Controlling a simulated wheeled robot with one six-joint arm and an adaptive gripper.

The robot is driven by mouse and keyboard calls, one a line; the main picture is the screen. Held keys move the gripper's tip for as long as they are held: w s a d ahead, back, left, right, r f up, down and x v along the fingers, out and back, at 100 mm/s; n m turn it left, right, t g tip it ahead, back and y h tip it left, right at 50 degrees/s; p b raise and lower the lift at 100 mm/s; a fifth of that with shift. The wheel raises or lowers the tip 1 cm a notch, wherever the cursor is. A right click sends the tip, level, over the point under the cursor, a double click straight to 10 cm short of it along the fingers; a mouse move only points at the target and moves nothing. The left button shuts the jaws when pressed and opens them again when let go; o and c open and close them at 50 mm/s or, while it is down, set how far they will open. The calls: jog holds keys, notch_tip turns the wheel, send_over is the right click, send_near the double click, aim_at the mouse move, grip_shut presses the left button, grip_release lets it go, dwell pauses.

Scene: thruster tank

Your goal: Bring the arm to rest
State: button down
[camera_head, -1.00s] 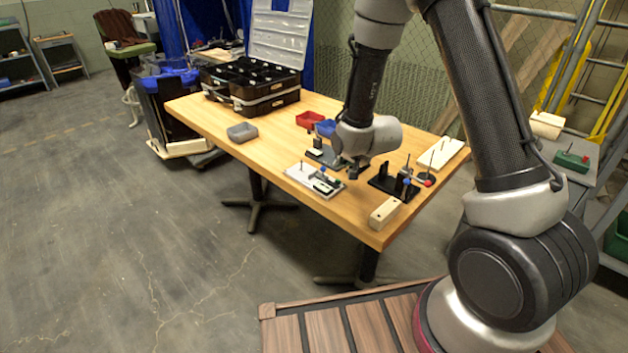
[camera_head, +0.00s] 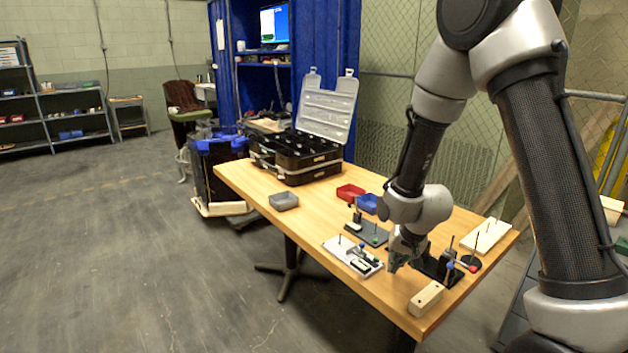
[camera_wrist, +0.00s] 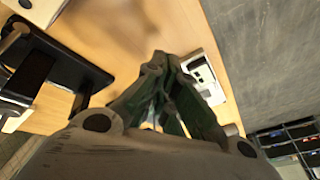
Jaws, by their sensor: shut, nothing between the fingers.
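My arm reaches from the right of the head view down over the wooden table (camera_head: 322,238). My gripper (camera_head: 394,267) points down above the table's near right part, between the white fixture plate and the black fixture. In the wrist view my gripper (camera_wrist: 160,85) has its fingers drawn together with nothing held. The white fixture plate (camera_head: 340,244) lies to its left; it also shows in the wrist view (camera_wrist: 203,72) beside the fingers. The black fixture (camera_head: 430,268) stands to its right and shows at the left of the wrist view (camera_wrist: 80,72). I cannot tell the height of the fingertips above the table.
A wooden block (camera_head: 426,298) lies near the front corner. A grey bin (camera_head: 284,201), a red bin (camera_head: 350,192), a blue bin (camera_head: 368,204) and an open black case (camera_head: 295,160) stand farther back. A white board (camera_head: 488,235) lies at the right. The table's left front is clear.

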jog(key=s+d+r+n, duration=0.1)
jog(key=s+d+r, duration=0.3)
jog(key=s+r, duration=0.4)
jog(key=s+d+r+n, duration=0.1)
jog(key=s+d+r, duration=0.3)
jog(key=s+r, duration=0.5)
jog(key=s+d+r+n+h, duration=0.1)
jog(key=s+d+r, duration=0.3)
jog(key=s+r, duration=0.4)
jog(key=v, duration=0.3)
jog(key=shift+w+d+r, duration=0.2)
jog(key=shift+d, duration=0.05)
